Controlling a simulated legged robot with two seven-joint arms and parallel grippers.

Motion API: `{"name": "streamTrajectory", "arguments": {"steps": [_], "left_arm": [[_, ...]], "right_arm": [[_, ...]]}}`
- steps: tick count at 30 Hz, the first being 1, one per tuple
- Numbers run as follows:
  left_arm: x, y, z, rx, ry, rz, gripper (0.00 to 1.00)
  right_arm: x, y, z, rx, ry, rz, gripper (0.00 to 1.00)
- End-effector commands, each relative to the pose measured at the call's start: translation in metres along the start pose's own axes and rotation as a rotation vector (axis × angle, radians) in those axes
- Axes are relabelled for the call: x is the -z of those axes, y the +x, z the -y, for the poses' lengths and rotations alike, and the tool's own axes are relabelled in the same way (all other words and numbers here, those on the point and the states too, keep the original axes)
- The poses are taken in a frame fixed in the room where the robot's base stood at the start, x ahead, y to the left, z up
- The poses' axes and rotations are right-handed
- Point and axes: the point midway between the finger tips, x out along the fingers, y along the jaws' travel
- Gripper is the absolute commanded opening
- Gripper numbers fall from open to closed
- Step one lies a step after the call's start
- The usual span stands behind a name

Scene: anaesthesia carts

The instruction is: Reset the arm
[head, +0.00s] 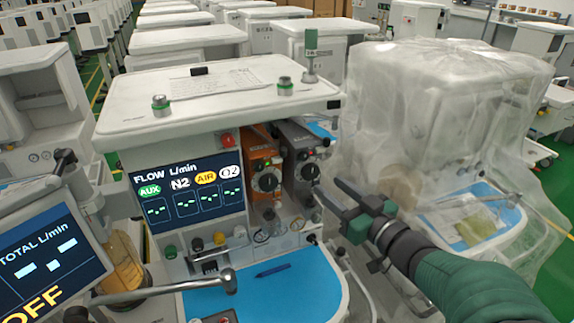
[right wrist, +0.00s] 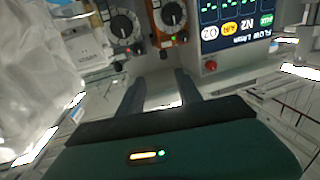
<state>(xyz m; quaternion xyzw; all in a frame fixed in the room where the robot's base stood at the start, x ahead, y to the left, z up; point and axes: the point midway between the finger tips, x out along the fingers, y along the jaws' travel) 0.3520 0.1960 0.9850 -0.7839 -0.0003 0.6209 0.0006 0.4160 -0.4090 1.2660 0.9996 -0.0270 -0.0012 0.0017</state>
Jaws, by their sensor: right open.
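My right arm comes in from the lower right in the head view. Its gripper (head: 335,197) is open and empty, to the right of the anaesthesia cart (head: 160,105), at about the height of its vaporizers. In the right wrist view the two dark fingers (right wrist: 160,90) stand apart with nothing between them. That view is upside down and shows the orange vaporizer (right wrist: 171,18) and the grey vaporizer (right wrist: 124,25) beyond the fingertips. The orange vaporizer (head: 263,170) and dark grey vaporizer (head: 301,172) sit side by side on the cart. My left gripper is not in view.
A flow screen (head: 188,193) faces me, with a tilted monitor (head: 48,258) at lower left. A blue work surface (head: 300,285) holds a pen (head: 272,270). A plastic-draped cart (head: 440,110) stands close on the right. Rows of carts fill the back.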

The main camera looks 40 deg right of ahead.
Motion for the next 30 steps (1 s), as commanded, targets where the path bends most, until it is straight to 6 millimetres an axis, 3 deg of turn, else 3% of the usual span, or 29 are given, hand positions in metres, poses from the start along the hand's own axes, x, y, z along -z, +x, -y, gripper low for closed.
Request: {"name": "streamTrajectory", "arguments": {"steps": [5,8,11,12,15,18,21,23,30], "left_arm": [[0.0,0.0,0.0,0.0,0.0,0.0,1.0],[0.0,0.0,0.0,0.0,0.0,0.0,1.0],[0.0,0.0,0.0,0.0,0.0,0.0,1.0],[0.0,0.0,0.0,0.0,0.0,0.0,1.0],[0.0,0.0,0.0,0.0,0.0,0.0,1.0],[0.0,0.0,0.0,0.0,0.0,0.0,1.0],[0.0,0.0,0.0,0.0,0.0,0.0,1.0],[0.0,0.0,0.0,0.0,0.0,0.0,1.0],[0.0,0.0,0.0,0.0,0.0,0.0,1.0]], "right_arm": [[-0.014,0.013,0.001,-0.031,-0.002,0.044,0.42],[-0.056,0.039,0.008,-0.108,-0.004,0.189,0.42],[-0.131,0.051,0.042,-0.163,-0.005,0.473,0.42],[-0.161,0.046,0.063,-0.162,-0.007,0.601,0.42],[-0.222,0.014,0.118,-0.115,-0.014,0.898,0.42],[-0.259,-0.028,0.166,-0.039,-0.026,1.129,0.42],[-0.275,-0.06,0.196,0.023,-0.033,1.271,0.42],[-0.279,-0.071,0.205,0.043,-0.034,1.318,0.42],[-0.281,-0.076,0.209,0.052,-0.033,1.341,0.42]]}}
